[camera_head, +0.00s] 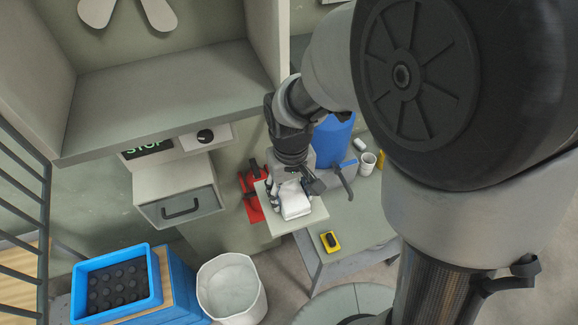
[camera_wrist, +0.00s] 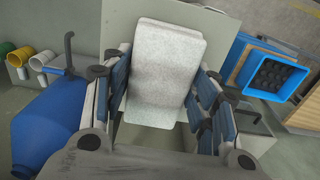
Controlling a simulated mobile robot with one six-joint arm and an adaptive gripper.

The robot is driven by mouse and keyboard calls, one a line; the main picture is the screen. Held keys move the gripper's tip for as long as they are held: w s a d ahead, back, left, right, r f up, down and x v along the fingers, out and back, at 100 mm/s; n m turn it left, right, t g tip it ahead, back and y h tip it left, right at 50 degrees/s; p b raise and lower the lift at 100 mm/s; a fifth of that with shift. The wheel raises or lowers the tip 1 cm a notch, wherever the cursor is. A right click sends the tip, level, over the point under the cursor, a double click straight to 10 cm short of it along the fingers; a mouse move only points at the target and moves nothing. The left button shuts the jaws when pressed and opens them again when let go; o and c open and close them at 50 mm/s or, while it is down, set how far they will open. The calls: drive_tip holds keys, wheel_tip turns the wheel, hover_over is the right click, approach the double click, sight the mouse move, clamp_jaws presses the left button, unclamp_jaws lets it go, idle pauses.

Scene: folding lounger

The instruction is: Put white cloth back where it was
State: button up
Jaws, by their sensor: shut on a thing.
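The white cloth (camera_head: 296,204) is a folded, block-like white bundle. In the wrist view the cloth (camera_wrist: 163,75) fills the space between the two blue-padded fingers. My gripper (camera_head: 287,190) points down and is shut on the cloth from both sides; its fingers also show in the wrist view (camera_wrist: 164,82). The cloth is over a pale flat board (camera_head: 312,219), which also shows behind it in the wrist view (camera_wrist: 120,32). I cannot tell whether the cloth rests on the board or hangs just above it.
A red item (camera_head: 250,190) is left of the board. A blue container (camera_head: 333,140), a white cup (camera_head: 367,163) and a yellow-black item (camera_head: 330,241) are around the right side. A drawer (camera_head: 181,206), white bin (camera_head: 231,287) and blue crate (camera_head: 117,280) stand left.

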sight(291, 192)
drive_tip(key=o, duration=1)
drive_tip(key=shift+c, duration=0.2)
wheel_tip(291, 192, up, 12)
drive_tip(key=s+d+r+m+t, duration=0.3)
drive_tip(key=s+d+r+t, duration=0.1)
drive_tip(key=s+d, duration=0.7)
drive_tip(key=shift+s+r+t+p, duration=0.35)
drive_tip(key=shift+s+r, duration=0.35)
drive_tip(key=shift+s, duration=0.5)
drive_tip(key=shift+a, duration=0.1)
